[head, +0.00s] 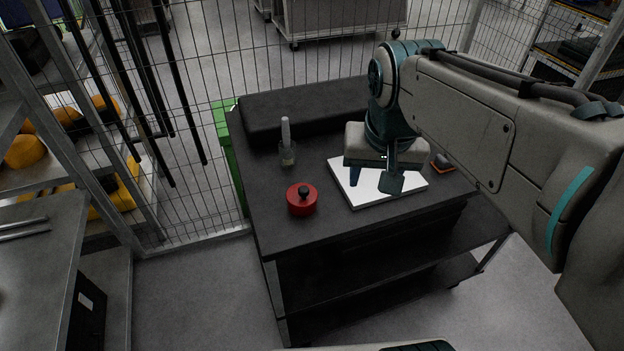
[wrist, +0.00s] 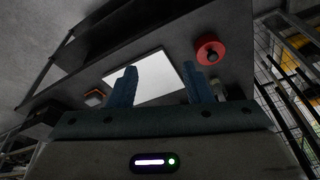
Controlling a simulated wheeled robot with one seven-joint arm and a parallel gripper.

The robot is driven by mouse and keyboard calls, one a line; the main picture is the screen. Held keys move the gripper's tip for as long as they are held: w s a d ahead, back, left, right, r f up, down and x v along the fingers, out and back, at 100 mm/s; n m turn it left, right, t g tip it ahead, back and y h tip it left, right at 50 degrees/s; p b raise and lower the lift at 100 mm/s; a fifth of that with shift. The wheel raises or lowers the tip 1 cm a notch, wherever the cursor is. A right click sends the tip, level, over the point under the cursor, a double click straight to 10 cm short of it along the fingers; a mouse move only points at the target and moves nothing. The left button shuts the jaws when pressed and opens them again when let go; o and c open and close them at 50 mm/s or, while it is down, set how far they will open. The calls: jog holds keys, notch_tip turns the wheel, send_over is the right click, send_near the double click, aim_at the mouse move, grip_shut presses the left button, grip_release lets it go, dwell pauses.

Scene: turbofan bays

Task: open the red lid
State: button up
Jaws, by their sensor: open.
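The red lid (head: 302,201) is a round red piece with a black knob on top, near the front left of the black table. It also shows in the wrist view (wrist: 209,50), beyond the right finger. My gripper (head: 372,180) is open and empty, above the white board to the right of the red lid. Its two blue fingers stand apart in the wrist view (wrist: 158,86). It does not touch the lid. What lies under the lid is hidden.
The black table (head: 290,236) holds a flat white board (head: 405,187), a clear cup with a white stick (head: 287,153), an orange and black item (head: 442,163) and a long black block (head: 300,106) at the back. A wire fence stands behind. The front left tabletop is clear.

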aim_at(304, 188)
jog(key=w+a+f+m+g+b, duration=0.2)
jog(key=w+a+m+g+b, duration=0.15)
jog(key=w+a+b, duration=0.7)
jog(key=shift+m+t, duration=0.35)
jog(key=shift+m, duration=0.1)
jog(key=w+f, duration=0.1)
jog(key=f, duration=0.3)
jog(key=w+f, duration=0.1)
jog(key=f, duration=0.4)
jog(key=w+f, duration=0.1)
jog(key=f, duration=0.3)
jog(key=shift+a+f, duration=0.3)
jog(key=shift+f, duration=0.1)
jog(key=shift+r, duration=0.1)
grip_shut()
